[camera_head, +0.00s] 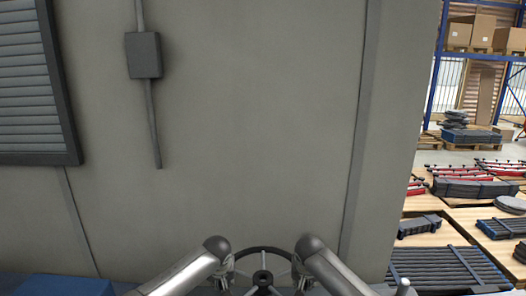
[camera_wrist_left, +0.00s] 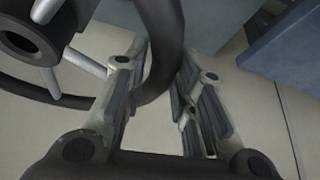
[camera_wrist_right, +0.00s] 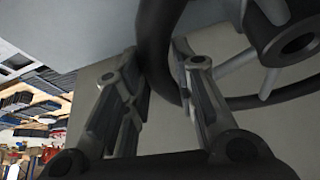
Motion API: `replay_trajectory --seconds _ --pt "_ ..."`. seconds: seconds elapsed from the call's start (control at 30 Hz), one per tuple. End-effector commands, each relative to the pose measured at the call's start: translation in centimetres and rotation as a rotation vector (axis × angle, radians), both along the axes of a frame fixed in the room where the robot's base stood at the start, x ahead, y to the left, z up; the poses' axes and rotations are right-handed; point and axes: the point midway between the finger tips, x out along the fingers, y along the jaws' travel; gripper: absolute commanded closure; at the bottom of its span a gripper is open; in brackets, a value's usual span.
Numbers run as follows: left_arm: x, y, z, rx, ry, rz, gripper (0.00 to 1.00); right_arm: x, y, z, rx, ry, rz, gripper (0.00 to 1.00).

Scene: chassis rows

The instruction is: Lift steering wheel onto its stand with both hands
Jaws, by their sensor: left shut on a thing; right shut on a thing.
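The steering wheel (camera_head: 262,276) is a black ring with light spokes and a dark round hub, low in the middle of the head view. My left gripper (camera_head: 228,272) is at its left side and my right gripper (camera_head: 299,272) at its right side. In the left wrist view the rim (camera_wrist_left: 164,45) passes between the fingers of my left gripper (camera_wrist_left: 160,85). In the right wrist view the rim (camera_wrist_right: 153,45) passes between the fingers of my right gripper (camera_wrist_right: 160,80). Both are shut on the rim. I cannot make out the stand for certain.
A grey wall panel (camera_head: 260,120) fills most of the head view, with a small box (camera_head: 143,55) and a louvred vent (camera_head: 35,85) on it. A blue block (camera_head: 65,287) is at lower left. Tables with dark parts (camera_head: 448,268) stand at right.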

Motion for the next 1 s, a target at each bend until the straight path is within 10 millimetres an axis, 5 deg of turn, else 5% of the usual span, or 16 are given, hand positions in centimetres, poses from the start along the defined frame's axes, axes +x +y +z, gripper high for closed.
replay_trajectory --seconds 0.03,0.47,0.5,0.7,1.0 --pt "0.1 1.1 -0.2 0.019 0.002 0.008 1.0 0.12 -1.07 -0.15 -0.019 0.001 -0.007 1.0" --pt "0.12 1.12 -0.67 0.02 0.001 0.006 1.0 0.11 -1.05 -0.63 -0.02 0.0 -0.006 1.0" --pt "0.11 1.12 -0.66 0.02 0.001 0.006 0.73 0.11 -1.05 -0.63 -0.02 0.0 -0.006 1.0" --pt "0.11 1.07 -0.65 0.019 0.001 0.008 0.49 0.09 -1.02 -0.64 -0.019 0.001 -0.007 1.0" --pt "0.07 0.67 -0.64 0.011 0.0 0.005 0.49 0.04 -0.77 -0.66 -0.015 0.0 -0.005 1.0"
